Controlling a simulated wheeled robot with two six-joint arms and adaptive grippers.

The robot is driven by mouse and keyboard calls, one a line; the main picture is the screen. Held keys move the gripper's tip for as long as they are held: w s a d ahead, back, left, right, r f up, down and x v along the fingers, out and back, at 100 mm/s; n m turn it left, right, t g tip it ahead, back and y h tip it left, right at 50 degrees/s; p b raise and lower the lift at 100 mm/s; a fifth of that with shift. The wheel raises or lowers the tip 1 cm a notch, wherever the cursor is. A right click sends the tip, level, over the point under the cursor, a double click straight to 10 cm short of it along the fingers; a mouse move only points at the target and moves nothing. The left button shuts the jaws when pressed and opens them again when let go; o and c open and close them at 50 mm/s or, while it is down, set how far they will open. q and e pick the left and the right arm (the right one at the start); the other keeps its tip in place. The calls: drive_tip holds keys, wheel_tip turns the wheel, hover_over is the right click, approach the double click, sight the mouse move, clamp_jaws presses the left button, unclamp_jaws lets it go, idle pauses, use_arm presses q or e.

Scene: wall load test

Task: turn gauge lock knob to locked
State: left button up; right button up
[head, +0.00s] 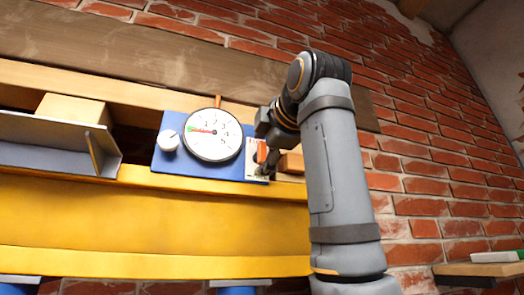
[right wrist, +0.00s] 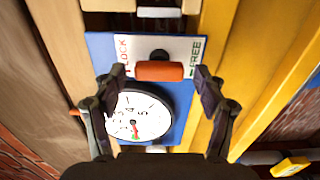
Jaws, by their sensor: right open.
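The gauge lock knob (right wrist: 160,71) is an orange bar in the right wrist view, lying crosswise on a white plate (right wrist: 188,48) printed LOCK at the left and FREE at the right. I cannot tell which word it points to. In the head view the orange knob (head: 261,152) shows small beside the round white gauge (head: 213,135) on the blue panel (head: 160,160). My right gripper (right wrist: 160,86) is open, with one finger off each end of the knob and gaps between. In the head view my right gripper (head: 266,163) partly hides the plate. My left gripper is out of view.
A yellow beam (head: 150,225) runs below the panel. A white round knob (head: 168,141) sits left of the gauge. A wooden block (head: 291,163) is right of the panel, and a grey metal channel (head: 55,150) is at the left. A brick wall (head: 430,150) stands behind.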

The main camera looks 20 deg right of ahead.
drive_tip(key=s, duration=1.2)
drive_tip(key=shift+d, duration=0.2)
drive_tip(key=shift+w, duration=0.1)
